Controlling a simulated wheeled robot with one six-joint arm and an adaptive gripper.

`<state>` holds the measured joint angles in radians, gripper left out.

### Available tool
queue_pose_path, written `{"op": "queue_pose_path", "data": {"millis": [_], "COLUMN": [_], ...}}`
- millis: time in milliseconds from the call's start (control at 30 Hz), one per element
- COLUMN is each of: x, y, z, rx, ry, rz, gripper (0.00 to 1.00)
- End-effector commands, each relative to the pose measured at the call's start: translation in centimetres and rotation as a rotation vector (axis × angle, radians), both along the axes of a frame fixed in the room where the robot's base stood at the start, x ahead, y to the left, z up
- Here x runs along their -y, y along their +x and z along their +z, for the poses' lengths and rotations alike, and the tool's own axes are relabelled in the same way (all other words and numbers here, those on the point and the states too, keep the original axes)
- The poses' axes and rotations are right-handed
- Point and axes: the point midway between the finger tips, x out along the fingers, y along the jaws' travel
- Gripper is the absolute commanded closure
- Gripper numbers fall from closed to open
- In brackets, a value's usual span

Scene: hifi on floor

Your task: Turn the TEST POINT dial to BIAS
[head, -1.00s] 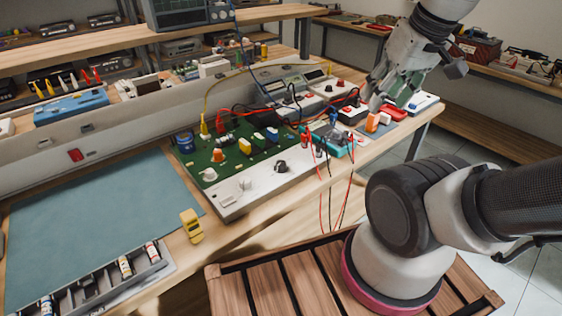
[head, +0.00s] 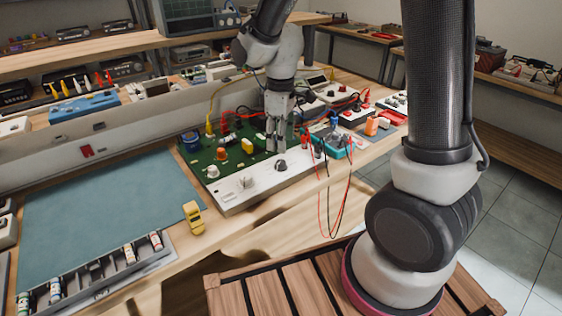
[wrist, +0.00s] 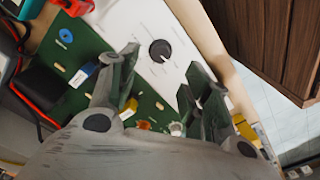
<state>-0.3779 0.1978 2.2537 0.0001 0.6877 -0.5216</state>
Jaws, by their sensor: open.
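The green circuit board (head: 203,157) with a white front panel (head: 237,196) lies on the bench. A round black dial (head: 280,165) sits on the panel's right part; it also shows in the wrist view as a black dial (wrist: 160,50) with a light pointer mark. White knobs (head: 246,182) are farther left on the panel. Labels are too small to read, so I cannot tell which knob is TEST POINT. My gripper (head: 275,147) points down over the board, just behind the black dial. In the wrist view its fingers (wrist: 163,68) are open, with the black dial beyond their tips, apart from them.
Red and black test leads (head: 328,195) hang over the bench edge right of the panel, by a teal meter (head: 334,145). Tall capacitors and plugs rise from the board.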

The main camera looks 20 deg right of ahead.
Motion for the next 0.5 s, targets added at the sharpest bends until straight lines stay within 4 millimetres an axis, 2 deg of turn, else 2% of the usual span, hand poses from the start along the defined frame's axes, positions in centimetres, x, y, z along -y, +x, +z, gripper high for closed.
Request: {"op": "queue_pose_path", "data": {"millis": [300,500], "x": [0.1,0.1], "y": [-0.2,-0.1], "z": [-4.8,-7.1], "rx": [-0.006,-0.004], "ry": [-0.003,-0.002], "rz": [0.005,0.004], "gripper": [0.51,0.51]}}
